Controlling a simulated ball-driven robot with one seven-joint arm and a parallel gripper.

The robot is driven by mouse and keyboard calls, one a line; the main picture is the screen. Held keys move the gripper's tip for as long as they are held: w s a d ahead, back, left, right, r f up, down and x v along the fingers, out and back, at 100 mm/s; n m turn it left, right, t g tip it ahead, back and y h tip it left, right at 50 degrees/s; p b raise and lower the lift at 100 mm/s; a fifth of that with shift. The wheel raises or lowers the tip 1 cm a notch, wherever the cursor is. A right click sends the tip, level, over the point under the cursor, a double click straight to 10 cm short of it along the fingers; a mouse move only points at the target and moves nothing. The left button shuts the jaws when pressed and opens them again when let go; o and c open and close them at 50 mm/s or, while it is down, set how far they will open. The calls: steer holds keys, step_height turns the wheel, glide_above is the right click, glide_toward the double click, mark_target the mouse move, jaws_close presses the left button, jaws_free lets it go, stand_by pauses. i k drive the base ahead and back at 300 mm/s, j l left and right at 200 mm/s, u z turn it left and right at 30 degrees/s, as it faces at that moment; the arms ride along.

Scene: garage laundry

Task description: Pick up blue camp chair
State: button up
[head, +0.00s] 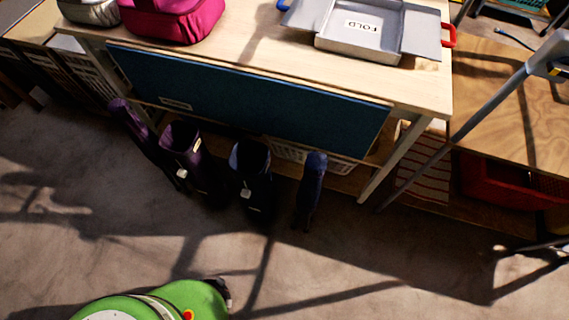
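A slim blue bundle (313,185) stands upright on the floor in front of the table, at the right end of a row of items. It looks like a folded camp chair, but I cannot be sure. A slim purple bundle (132,126) of similar shape leans at the left end of the row. Between them stand a purple open-topped item (184,160) and a dark blue open-topped item (250,175), both boot-like. The lower parts of the row are in shadow. My gripper is not in view.
The table (260,65) holds a pink bag (172,18) and a grey tray (358,28). A blue panel (240,95) hangs below its top. A grey metal leg (460,135) slants at right, near a red basket (510,182). The carpet (350,250) in front is open.

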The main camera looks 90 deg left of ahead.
mark_target(315, 165)
steer(key=k+l+u, duration=0.1)
steer(key=u, duration=0.3)
steer(key=k+u, duration=0.2)
steer(key=u, duration=0.15)
steer(key=k+l+u, duration=0.1)
steer(key=u, duration=0.3)
steer(key=k+u, duration=0.2)
steer(key=u, duration=0.15)
steer(key=k+l+u, duration=0.25)
steer(key=k+u, duration=0.25)
steer(key=i, duration=0.1)
